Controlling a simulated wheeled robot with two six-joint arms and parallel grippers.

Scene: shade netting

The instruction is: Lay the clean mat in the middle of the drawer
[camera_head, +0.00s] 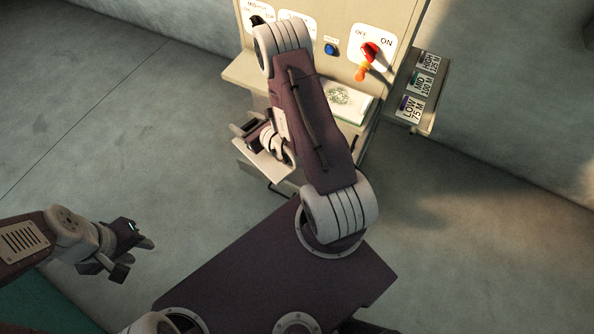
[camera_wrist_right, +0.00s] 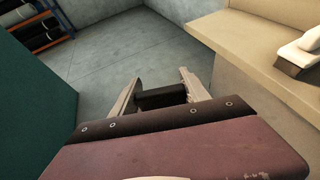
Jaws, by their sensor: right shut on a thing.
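A white sheet with a green emblem (camera_head: 340,96), which looks like the mat, lies on the cabinet's ledge, partly behind my right arm. A pale panel (camera_head: 262,160) below the ledge may be the drawer's edge; its inside is hidden. My right gripper (camera_head: 256,136) is in front of the ledge's left part, mostly covered by its wrist. In the right wrist view, its fingers (camera_wrist_right: 160,92) are shut on a dark bar (camera_wrist_right: 160,97); I cannot tell what it belongs to. My left gripper (camera_head: 133,258) is open and empty over the floor, far from the cabinet.
The cabinet's panel carries a red lever (camera_head: 369,52) and a blue button (camera_head: 330,49). A side shelf (camera_head: 430,100) holds several labelled cards. A white object with a dark edge (camera_wrist_right: 302,52) stands on the ledge in the wrist view. The floor to the left is clear.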

